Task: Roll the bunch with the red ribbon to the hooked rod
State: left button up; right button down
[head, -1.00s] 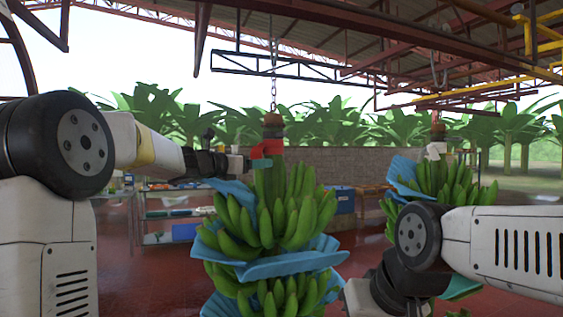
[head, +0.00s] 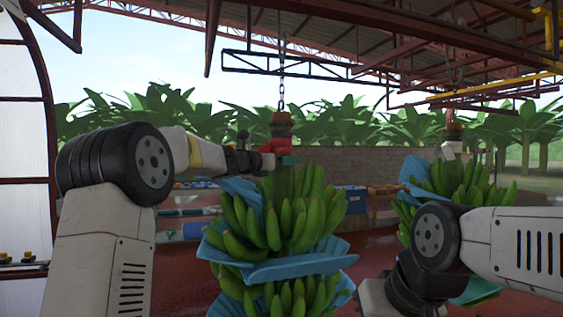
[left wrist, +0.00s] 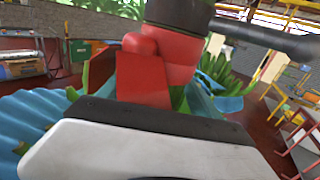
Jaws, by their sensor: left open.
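The bunch with the red ribbon (head: 273,225) hangs from a chain in the middle of the head view, green bananas with blue sheets between the layers. Its red ribbon (head: 276,145) is tied at the stem top. My left gripper (head: 270,162) is open at the stem, just beside the ribbon; whether it touches cannot be told. In the left wrist view the ribbon (left wrist: 143,80) and stem fill the middle, close in front of the gripper. My right gripper is not in view; only its arm shows at lower right. I cannot make out the hooked rod with certainty.
A second bunch with a white ribbon (head: 453,150) hangs at the right, partly behind my right arm. Overhead are red trusses and a yellow rail (head: 490,90). Tables with blue boxes (head: 352,199) and a low block wall (head: 380,165) stand behind. Red floor shows between.

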pick_arm(q)
grip_shut()
